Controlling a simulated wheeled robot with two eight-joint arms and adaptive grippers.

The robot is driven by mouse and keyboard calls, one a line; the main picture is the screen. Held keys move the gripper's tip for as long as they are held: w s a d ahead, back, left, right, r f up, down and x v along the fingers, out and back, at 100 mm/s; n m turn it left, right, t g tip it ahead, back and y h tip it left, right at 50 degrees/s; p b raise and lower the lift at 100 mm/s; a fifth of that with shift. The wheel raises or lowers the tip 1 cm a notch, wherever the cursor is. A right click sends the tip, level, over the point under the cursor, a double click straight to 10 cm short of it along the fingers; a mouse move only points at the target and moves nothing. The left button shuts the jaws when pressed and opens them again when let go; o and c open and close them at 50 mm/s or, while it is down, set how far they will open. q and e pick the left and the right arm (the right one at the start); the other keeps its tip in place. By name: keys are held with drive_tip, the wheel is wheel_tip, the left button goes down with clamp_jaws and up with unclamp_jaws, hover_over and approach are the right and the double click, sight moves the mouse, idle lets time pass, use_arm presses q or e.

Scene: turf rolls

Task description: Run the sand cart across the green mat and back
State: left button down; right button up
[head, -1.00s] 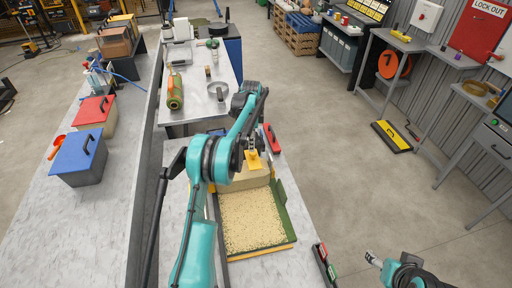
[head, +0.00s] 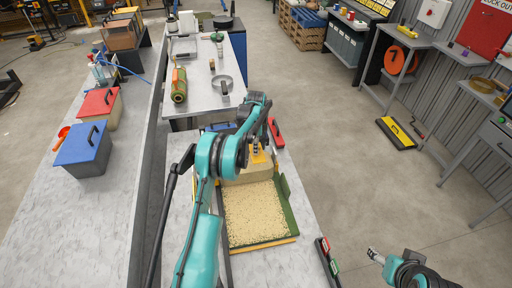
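The sand cart (head: 247,174), a beige box with a yellow handle (head: 258,156), stands at the mat's far end, partly hidden by my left arm. My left gripper (head: 257,147) is at the top of the yellow handle and appears shut on it. My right gripper (head: 374,256) hangs over the floor at lower right, apart from the table; its finger opening is too small to judge.
A red-handled tool (head: 275,132) lies right of the cart. Dark tools with red and green parts (head: 327,256) lie at the table's right edge. A green roll (head: 179,85) lies on the table behind. Blue (head: 82,150) and red-lidded (head: 99,106) bins stand on the left bench.

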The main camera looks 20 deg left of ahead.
use_arm(q)
drive_tip(key=shift+w+a, duration=0.65)
drive_tip(key=shift+w, duration=0.25)
drive_tip(key=shift+w+a, duration=0.65)
drive_tip(key=shift+w, duration=0.2)
drive_tip(key=shift+w+a+r, duration=0.1)
drive_tip(key=shift+w+a, duration=0.05)
drive_tip(key=c, duration=1.2)
unclamp_jaws()
drive_tip(key=shift+w+a, duration=0.1)
wheel_tip(320, 180, up, 12)
drive_tip(key=shift+f, duration=0.1)
